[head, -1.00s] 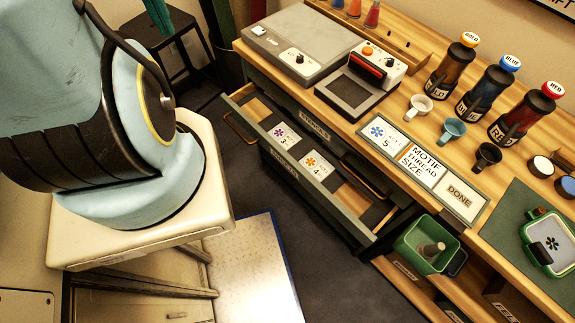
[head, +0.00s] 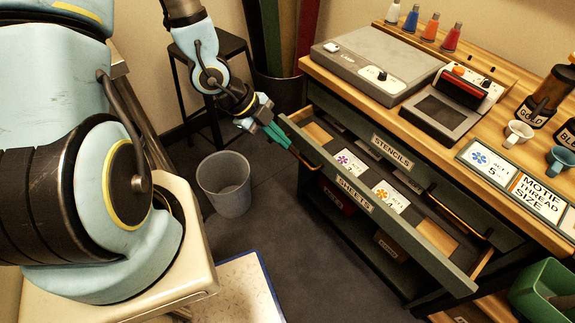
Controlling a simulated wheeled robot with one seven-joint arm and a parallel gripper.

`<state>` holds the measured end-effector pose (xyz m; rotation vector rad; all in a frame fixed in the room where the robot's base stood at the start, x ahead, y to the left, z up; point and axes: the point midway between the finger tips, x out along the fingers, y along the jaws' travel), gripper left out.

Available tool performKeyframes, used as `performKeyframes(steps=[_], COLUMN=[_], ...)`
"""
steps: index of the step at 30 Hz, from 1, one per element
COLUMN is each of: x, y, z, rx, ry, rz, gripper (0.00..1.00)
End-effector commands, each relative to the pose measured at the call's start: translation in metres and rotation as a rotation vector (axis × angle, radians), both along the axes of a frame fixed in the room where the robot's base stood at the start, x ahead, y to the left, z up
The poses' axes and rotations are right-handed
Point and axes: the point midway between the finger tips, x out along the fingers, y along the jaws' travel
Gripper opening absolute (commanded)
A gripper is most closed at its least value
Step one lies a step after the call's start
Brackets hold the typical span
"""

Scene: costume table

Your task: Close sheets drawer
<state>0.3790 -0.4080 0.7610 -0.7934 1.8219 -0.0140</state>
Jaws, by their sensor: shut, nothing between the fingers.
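The sheets drawer (head: 355,194) stands open below the table top, its label on the front. Printed cards lie inside it: one with a purple flower (head: 350,163) and one with an orange flower (head: 391,196). The stencils drawer (head: 391,153) is above it and looks pushed in. My gripper (head: 287,142) has teal fingers and is shut and empty. It is at the left end of the sheets drawer's front, close to its left handle (head: 306,161). I cannot tell whether the fingers touch the drawer.
A grey bin (head: 224,184) stands on the floor beneath my arm. A dark stool (head: 211,80) is behind my arm. A white board (head: 240,290) with a blue edge lies low in front. A green tub (head: 545,290) is at the lower right. Open floor lies before the drawers.

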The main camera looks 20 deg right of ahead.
Motion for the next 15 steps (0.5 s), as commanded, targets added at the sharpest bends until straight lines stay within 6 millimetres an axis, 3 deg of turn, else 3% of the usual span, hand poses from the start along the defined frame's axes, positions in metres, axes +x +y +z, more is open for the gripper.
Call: performKeyframes(steps=[3,8,15], x=[-0.019,-0.025,-0.037], y=[-0.012,-0.02,-0.044], z=[-0.009,-0.018,-0.054], rx=[-0.059,-0.07,-0.066], ry=[0.004,0.005,0.007], rz=[-0.104,-0.124,-0.122], gripper=[0.0,0.0,0.0])
